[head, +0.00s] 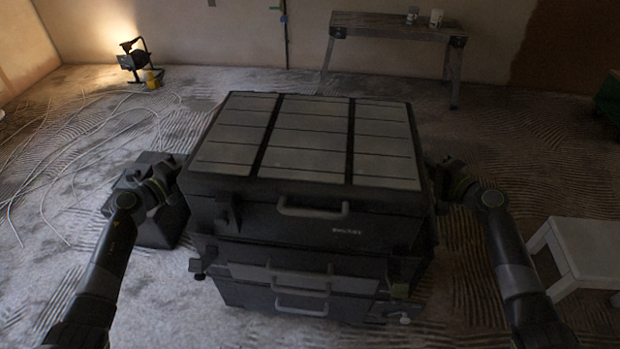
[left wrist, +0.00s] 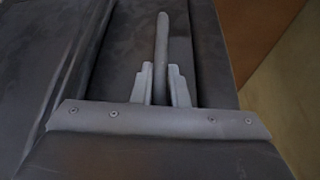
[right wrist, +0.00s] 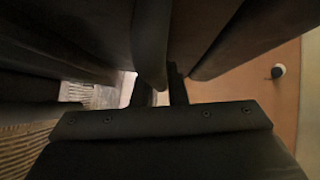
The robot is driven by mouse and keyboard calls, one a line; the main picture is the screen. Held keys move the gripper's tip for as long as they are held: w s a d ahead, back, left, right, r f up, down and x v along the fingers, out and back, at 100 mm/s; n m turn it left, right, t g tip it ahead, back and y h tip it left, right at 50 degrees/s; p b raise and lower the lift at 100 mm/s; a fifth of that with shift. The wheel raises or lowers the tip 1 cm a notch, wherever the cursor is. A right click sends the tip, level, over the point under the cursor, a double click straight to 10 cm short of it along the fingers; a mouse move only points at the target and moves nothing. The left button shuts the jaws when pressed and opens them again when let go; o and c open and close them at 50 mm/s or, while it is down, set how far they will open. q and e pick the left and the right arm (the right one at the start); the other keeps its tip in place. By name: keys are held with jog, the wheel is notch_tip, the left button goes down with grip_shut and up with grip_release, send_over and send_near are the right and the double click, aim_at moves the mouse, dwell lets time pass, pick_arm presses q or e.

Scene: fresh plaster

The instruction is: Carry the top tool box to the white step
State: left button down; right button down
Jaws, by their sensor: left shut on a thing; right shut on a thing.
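The top tool box (head: 310,213) is dark, with grey panels on its lid and a front handle. It is at the top of a stack, above the lower tool boxes (head: 300,284); I cannot tell whether it rests on them or is slightly raised. My left gripper (head: 177,168) is at its left side, shut on a handle bar (left wrist: 161,50). My right gripper (head: 441,178) is at its right side, shut on the other side handle (right wrist: 151,45), which is dark and partly hidden. The white step (head: 590,247) stands on the floor at the right, cut off by the picture edge.
A dark case (head: 160,225) stands on the floor left of the stack. A lit work lamp (head: 132,62) and loose cables (head: 60,165) lie farther left. A trestle bench (head: 390,30) with cups stands at the back. Floor shows between stack and step.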

pick_arm(q)
jog(key=shift+f, duration=0.15)
pick_arm(e)
jog(key=shift+d+f, duration=0.1)
pick_arm(q)
jog(key=shift+r, duration=0.25)
pick_arm(e)
jog(key=shift+r, duration=0.25)
pick_arm(q)
jog(key=shift+r, duration=0.1)
